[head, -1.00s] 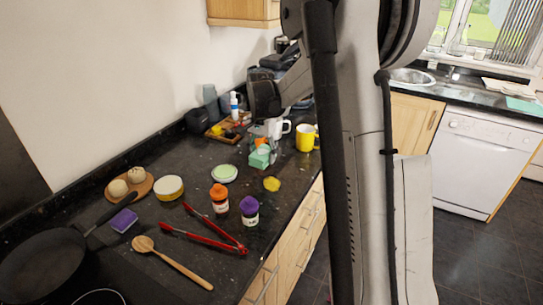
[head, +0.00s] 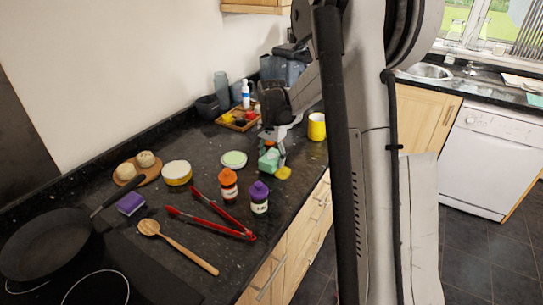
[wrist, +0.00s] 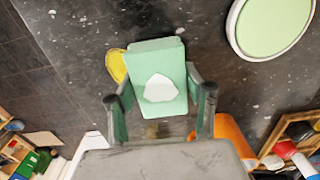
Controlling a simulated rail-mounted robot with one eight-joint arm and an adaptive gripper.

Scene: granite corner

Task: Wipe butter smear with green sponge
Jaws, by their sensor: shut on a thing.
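My gripper (head: 272,151) is shut on the green sponge (head: 268,162), a pale green block with a white patch, seen from above in the wrist view (wrist: 162,65). The yellow butter smear (head: 283,172) lies on the dark counter close beside the sponge, to its right in the head view. In the wrist view the smear (wrist: 116,66) shows at the sponge's left edge, partly hidden by it. I cannot tell whether the sponge touches the counter.
A pale green round dish (head: 234,159) lies left of the sponge. Orange-capped (head: 228,188) and purple-capped (head: 259,200) bottles stand in front. Red tongs (head: 210,217) lie nearer. A yellow mug (head: 317,127) stands behind, near the counter's right edge.

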